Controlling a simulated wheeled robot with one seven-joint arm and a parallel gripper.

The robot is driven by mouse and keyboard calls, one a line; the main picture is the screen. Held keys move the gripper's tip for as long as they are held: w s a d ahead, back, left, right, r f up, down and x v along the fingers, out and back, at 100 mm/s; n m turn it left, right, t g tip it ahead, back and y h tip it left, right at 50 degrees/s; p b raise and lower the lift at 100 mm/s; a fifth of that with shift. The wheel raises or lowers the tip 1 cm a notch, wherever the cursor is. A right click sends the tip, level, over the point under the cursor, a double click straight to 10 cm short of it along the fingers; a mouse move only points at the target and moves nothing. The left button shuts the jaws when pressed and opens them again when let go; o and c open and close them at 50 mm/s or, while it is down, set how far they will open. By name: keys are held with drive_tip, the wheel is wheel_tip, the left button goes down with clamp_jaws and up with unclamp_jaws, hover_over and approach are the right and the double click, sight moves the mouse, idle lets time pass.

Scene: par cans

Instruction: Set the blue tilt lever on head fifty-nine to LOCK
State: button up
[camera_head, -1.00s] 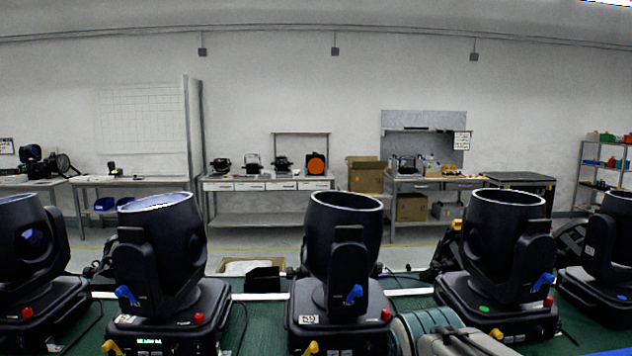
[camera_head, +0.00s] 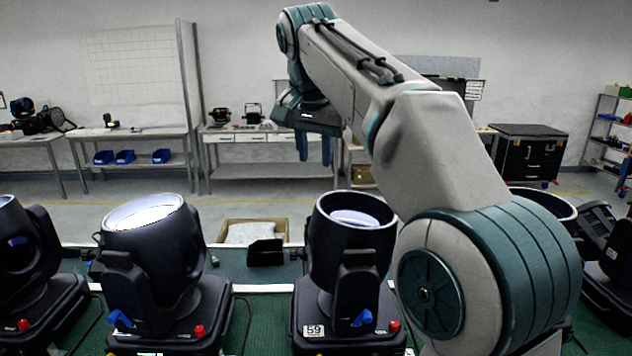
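Head fifty-nine is the black moving head (camera_head: 345,240) in the middle, upright, with a white label (camera_head: 314,331) reading 59 on its base. Its blue tilt lever (camera_head: 362,318) shows low on the front of the yoke arm, slanting up to the right. Any LOCK marking is too small to read. My gripper (camera_head: 314,160) hangs in the air above head fifty-nine in the picture, fingers pointing down. Its two blue fingers are apart with nothing between them. It is clear of the lever.
Another head (camera_head: 155,250) with its own blue lever (camera_head: 121,319) stands to the left. A red knob (camera_head: 394,326) sits beside the lever on head fifty-nine's base. My arm covers most of the head to the right. An open carton (camera_head: 254,230) lies behind.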

sight(317, 201)
drive_tip(key=x, duration=1.3)
drive_tip(key=shift+w+a+f, duration=0.1)
drive_tip(key=shift+w, duration=0.15)
clamp_jaws()
